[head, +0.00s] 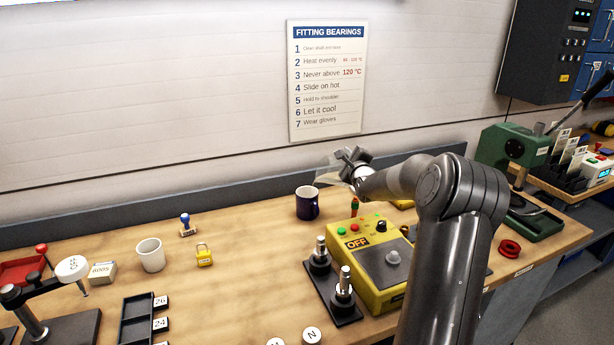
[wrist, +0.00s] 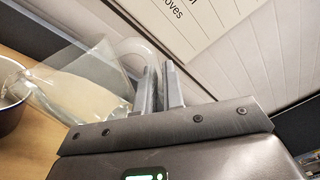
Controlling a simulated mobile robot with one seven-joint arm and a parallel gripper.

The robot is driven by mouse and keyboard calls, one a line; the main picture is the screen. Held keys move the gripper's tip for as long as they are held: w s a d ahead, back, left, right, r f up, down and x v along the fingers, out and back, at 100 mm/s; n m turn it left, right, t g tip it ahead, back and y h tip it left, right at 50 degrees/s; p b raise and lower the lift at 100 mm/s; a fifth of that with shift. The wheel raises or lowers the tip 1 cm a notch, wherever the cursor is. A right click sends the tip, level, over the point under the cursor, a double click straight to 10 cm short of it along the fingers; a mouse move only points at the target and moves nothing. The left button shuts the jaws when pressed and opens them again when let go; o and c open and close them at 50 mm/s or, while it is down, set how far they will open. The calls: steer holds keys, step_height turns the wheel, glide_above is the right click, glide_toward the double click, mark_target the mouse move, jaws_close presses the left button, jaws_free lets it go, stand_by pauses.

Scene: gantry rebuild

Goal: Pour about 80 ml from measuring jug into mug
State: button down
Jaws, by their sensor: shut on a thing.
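The clear measuring jug (wrist: 88,85) is in my gripper (wrist: 160,88), which is shut on its handle. The jug is tilted, its mouth toward the left of the wrist view, and pale see-through liquid shows inside. In the head view the jug (head: 334,173) is a faint clear shape beside my gripper (head: 352,163), above the bench. A dark blue mug (head: 307,204) stands upright on the bench below and left of it. The mug (wrist: 10,118) is cut by the left edge of the wrist view, close to the jug's mouth. I cannot tell whether liquid is flowing.
A white cup (head: 150,256), a yellow padlock (head: 204,255) and a blue-topped stamp (head: 187,225) stand to the left. A yellow control box (head: 368,262) and a black post stand (head: 333,290) are in front of the mug. The wall with a sign (head: 327,80) is behind.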

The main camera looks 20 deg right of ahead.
steer(key=shift+w+a+r+n, duration=0.1)
steer(key=shift+a+r+n, duration=0.45)
steer(key=shift+r+n, duration=0.15)
stand_by(0.9)
steer(key=d+f+m, duration=0.1)
steer(key=f+m, duration=0.1)
steer(key=d+f+m, duration=0.1)
steer(key=shift+s+d+f+m, duration=0.2)
steer(key=shift+d+f+m, duration=0.2)
steer(key=shift+d+f+m+p, duration=0.35)
steer(key=shift+f+m+p, duration=0.35)
steer(key=shift+f, duration=0.2)
steer(key=shift+d+m, duration=0.15)
steer(key=shift+m, duration=0.25)
steer(key=shift+s+f, duration=0.1)
stand_by(0.6)
steer(key=s+d+f+m+p, duration=0.1)
steer(key=d+f+m+p, duration=0.1)
steer(key=d+m+p, duration=0.4)
steer(key=shift+m, duration=1)
